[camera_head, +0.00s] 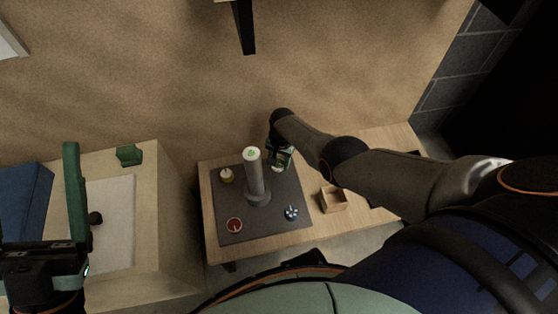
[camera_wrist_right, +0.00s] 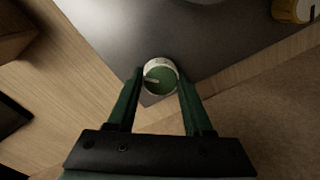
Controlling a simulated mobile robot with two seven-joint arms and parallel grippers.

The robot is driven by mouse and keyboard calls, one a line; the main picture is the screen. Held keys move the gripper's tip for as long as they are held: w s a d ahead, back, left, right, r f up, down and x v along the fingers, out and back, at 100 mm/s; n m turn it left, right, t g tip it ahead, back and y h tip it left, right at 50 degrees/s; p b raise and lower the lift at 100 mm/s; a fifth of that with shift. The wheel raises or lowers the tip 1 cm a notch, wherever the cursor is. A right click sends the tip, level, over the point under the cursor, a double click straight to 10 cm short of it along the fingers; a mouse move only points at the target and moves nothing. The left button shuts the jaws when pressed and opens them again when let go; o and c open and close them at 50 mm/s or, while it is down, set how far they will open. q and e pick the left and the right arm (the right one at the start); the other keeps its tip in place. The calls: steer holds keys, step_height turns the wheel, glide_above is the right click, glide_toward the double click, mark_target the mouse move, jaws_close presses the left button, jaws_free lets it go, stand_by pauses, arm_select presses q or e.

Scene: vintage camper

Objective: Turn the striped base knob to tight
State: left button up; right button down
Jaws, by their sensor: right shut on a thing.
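A dark grey square base plate (camera_head: 275,232) lies on the wooden table, with a grey upright post (camera_head: 255,180) near its middle. Small knobs sit near its corners: a yellowish one (camera_head: 227,175), a red one (camera_head: 234,225) and a blue-and-white one (camera_head: 291,212). In the right wrist view a green knob with a white rim and pale pointer (camera_wrist_right: 160,79) is between my right fingertips. My right gripper (camera_head: 282,160) is shut on this green knob at the plate's far right corner. Which knob is striped is unclear. My left gripper (camera_head: 73,190) is open at far left, away from the plate.
A small open wooden box (camera_head: 333,200) stands right of the plate. On the left, a pale counter (camera_head: 149,200) holds a green block (camera_head: 129,155) and a small dark object (camera_head: 95,218). A dark bracket (camera_head: 245,30) hangs above. My right arm covers the table's right side.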

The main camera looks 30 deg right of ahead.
steer(key=shift+s+m, duration=0.1)
steer(key=shift+m, duration=0.3)
steer(key=shift+c, duration=1.5)
jaws_free()
